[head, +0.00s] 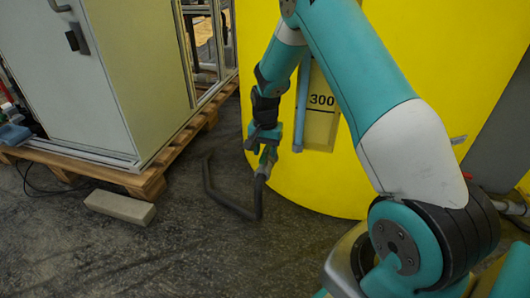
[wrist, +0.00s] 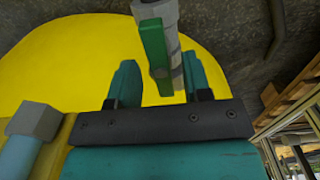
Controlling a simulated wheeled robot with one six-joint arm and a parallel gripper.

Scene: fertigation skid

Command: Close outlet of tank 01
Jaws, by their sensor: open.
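The yellow tank (head: 440,60) fills the middle and right of the head view; it also shows in the wrist view (wrist: 60,60). No tank number is readable. Low at its front is an outlet valve with a green lever (wrist: 155,55) on a grey pipe (wrist: 172,50). In the wrist view the lever lies roughly along the pipe. My gripper (head: 266,146) points down at the valve. In the wrist view my gripper (wrist: 158,76) is open, with the lever and pipe showing between its two teal fingers. I cannot tell whether either finger touches the lever.
A dark hose (head: 230,206) runs from the outlet across the floor. A grey cabinet (head: 140,70) sits on a wooden pallet (head: 145,182) at left. A pale block (head: 119,207) lies on the floor.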

